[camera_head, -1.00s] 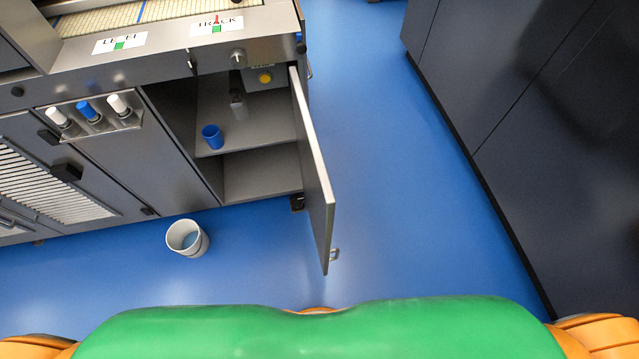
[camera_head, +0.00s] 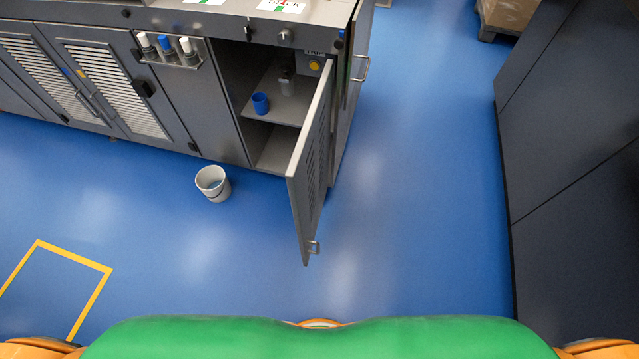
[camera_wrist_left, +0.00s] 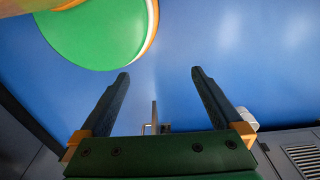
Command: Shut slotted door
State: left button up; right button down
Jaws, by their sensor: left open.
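The slotted door (camera_head: 313,160) stands wide open in the head view, swung out from the right side of the cabinet's open compartment (camera_head: 268,140). Slots show on its right-hand face, and a small handle (camera_head: 314,247) sits near its free edge. In the left wrist view my left gripper (camera_wrist_left: 158,78) is open and empty. A thin upright edge that looks like the door (camera_wrist_left: 154,116) shows beyond and between its fingers, apart from them. My right gripper is in neither view.
A white bucket (camera_head: 212,183) stands on the floor left of the door. A blue cup (camera_head: 260,103) and a grey bottle (camera_head: 287,82) are on the compartment shelf. Dark cabinets (camera_head: 570,170) line the right. The blue floor between is clear.

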pick_arm(q)
jog(key=shift+w+a, duration=0.15)
jog(key=shift+a, duration=0.05)
